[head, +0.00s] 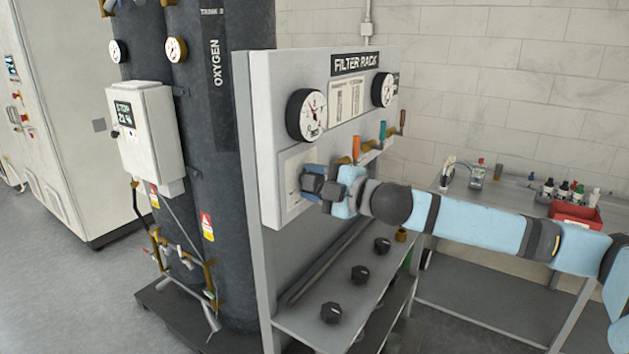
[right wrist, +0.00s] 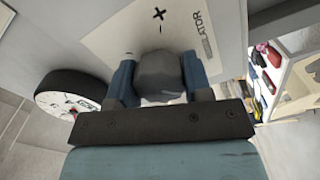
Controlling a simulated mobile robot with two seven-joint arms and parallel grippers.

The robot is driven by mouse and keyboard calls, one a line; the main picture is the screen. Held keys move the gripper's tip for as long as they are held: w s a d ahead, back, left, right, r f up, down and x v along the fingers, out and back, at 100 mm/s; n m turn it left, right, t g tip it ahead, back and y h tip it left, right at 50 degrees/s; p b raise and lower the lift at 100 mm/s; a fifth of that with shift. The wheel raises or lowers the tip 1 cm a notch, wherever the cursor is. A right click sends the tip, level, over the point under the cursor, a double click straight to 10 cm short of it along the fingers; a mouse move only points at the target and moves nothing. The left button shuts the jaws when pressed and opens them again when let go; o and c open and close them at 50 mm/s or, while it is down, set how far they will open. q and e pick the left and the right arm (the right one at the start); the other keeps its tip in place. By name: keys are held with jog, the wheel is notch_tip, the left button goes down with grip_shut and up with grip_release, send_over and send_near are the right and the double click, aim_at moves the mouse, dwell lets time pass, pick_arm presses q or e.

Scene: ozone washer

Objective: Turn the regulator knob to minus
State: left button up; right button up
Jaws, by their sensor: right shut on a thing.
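The regulator knob (right wrist: 160,77) is a grey, faceted knob on a white plate (right wrist: 205,15) marked with plus, minus and "REGULATOR". In the right wrist view my right gripper (right wrist: 158,85) has one blue finger on each side of the knob and is shut on it. In the head view the right gripper (head: 312,183) is at the white plate (head: 290,168) on the lower left of the filter rack panel. There the gripper mostly hides the knob. I cannot tell the knob's exact turn angle. My left gripper is not in view.
Above the gripper on the filter rack (head: 253,95) are a left gauge (head: 307,115) and a right gauge (head: 384,90). Coloured valve handles (head: 383,130) stick out close to my right wrist. Several black knobs (head: 331,313) stand on the shelf below. Dark oxygen tanks (head: 222,180) stand left.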

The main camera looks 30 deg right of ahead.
jog(key=o, duration=0.9)
jog(key=shift+s+d+f+b, duration=0.2)
jog(key=shift+s+d+b, duration=0.05)
jog(key=shift+s+b, duration=0.2)
jog(key=b+v, duration=0.3)
jog(key=v, duration=0.1)
jog(key=shift+s+d+f, duration=0.1)
jog(key=shift+s+f, duration=0.05)
jog(key=shift+s, duration=0.1)
jog(key=b, duration=1.2)
send_near(320, 186)
jog(key=shift+s+d+r, duration=0.15)
jog(key=shift+s+d, duration=0.05)
jog(key=shift+s, duration=0.45)
jog(key=shift+s+d+r, duration=0.15)
jog(key=shift+s+d, duration=0.05)
jog(key=shift+s, duration=0.4)
